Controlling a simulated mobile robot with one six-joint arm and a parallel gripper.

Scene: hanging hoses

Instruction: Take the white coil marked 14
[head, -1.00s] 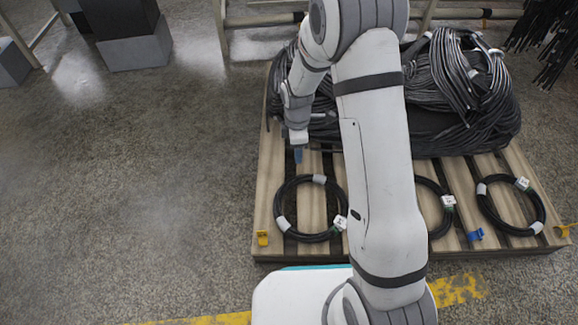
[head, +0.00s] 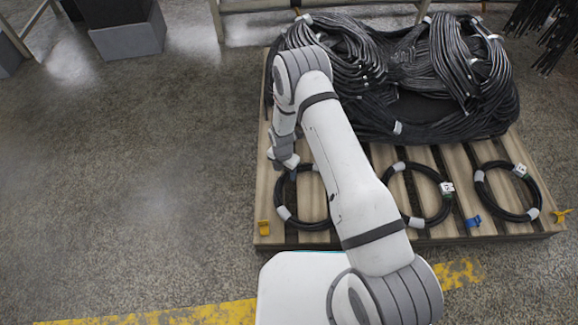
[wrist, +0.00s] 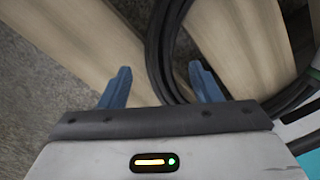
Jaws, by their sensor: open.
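I see no white coil; the three coils on the pallet are black with white bands and tags. The left coil (head: 301,224) is partly covered by my arm. The middle coil (head: 433,173) has a white tag (head: 446,187), and the right coil (head: 535,189) has a tag (head: 520,171). I cannot read a number on either tag. My gripper (head: 292,174) is open and empty at the upper left of the left coil. In the wrist view my blue fingers (wrist: 160,70) stand apart, with a black coil (wrist: 155,45) running between and beyond them.
A large heap of black hoses (head: 400,125) lies on the back of the wooden pallet (head: 265,200). Yellow clips (head: 264,228) and a blue clip (head: 473,221) sit along its front. Dark hoses (head: 545,30) hang at top right. Open floor lies left.

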